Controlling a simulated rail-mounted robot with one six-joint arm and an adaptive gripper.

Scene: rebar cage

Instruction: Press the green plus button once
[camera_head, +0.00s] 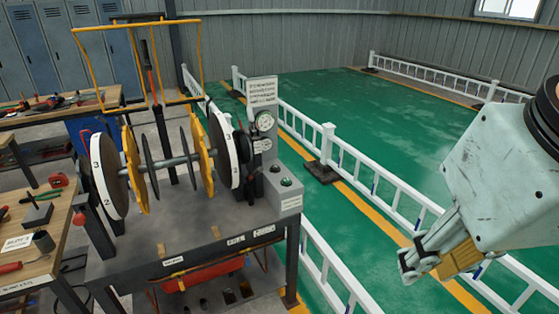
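A green button (286,182) sits on top of a small grey control box (284,201) at the right end of the machine bench. It is small in view, and I cannot make out a plus mark on it. A dark knob or button (275,168) is just behind it on the same panel. My gripper (407,264) hangs at the lower right, well to the right of the control box and apart from it. Its fingers are seen from the side and overlap, so their opening cannot be told. I see nothing held in it.
The machine bench (150,258) carries a shaft with several discs and a yellow frame (139,25). A gauge panel (263,120) stands behind the control box. A white railing (345,160) runs along the green floor (330,90) between bench and gripper. Tool tables are at left.

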